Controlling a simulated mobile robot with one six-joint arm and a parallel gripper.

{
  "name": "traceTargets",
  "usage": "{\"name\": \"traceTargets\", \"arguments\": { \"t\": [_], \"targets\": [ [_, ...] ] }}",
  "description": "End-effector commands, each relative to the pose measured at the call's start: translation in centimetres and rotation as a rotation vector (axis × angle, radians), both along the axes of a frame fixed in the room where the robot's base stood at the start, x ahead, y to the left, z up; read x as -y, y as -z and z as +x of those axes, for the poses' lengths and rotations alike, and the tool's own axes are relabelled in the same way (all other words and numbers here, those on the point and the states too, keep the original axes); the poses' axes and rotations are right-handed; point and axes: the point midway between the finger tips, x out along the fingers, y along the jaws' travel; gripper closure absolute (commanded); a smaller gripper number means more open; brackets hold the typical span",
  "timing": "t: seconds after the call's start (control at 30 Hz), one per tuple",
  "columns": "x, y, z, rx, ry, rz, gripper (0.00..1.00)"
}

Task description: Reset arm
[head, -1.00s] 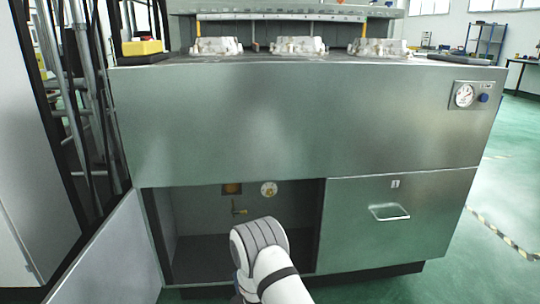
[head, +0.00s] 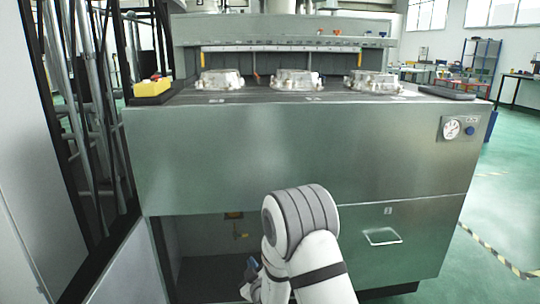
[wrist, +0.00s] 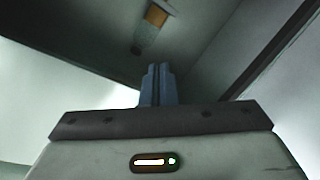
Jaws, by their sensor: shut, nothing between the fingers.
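My gripper (wrist: 158,82) shows in the wrist view with its two blue fingers side by side, shut and empty. In the head view my white and grey arm rises at the lower middle, in front of the metal bench (head: 290,140). My arm hides part of the open lower compartment (head: 198,265), and the fingers cannot be clearly made out there. The wrist view shows grey panels around the gripper and a small orange patch (wrist: 157,15) beyond the fingers.
The open door (head: 135,270) stands left of the compartment. A closed drawer (head: 405,225) is to its right. Three castings (head: 296,80) sit on the bench top, with a yellow box (head: 152,88) at its left. Green floor (head: 490,220) is clear at right.

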Motion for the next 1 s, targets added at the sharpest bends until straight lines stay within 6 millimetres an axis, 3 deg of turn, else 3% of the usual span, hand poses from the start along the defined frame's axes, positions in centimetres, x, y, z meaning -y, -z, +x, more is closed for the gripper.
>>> {"name": "traceTargets", "arguments": {
  "t": [0.03,0.27,0.47,0.67,0.8,1.0],
  "targets": [
    [1.0,-4.5,0.2,-0.043,0.018,0.018,1.0],
    [5.9,-15.0,-1.9,-0.325,0.117,0.093,1.0],
    [10.2,-23.6,-6.7,-0.561,0.23,0.16,1.0],
    [14.4,-31.6,-13.8,-0.786,0.366,0.223,1.0],
    [16.9,-36.8,-19.9,-0.938,0.477,0.264,1.0],
    [19.3,-42.3,-28.5,-1.123,0.632,0.317,1.0]
  ]
}}
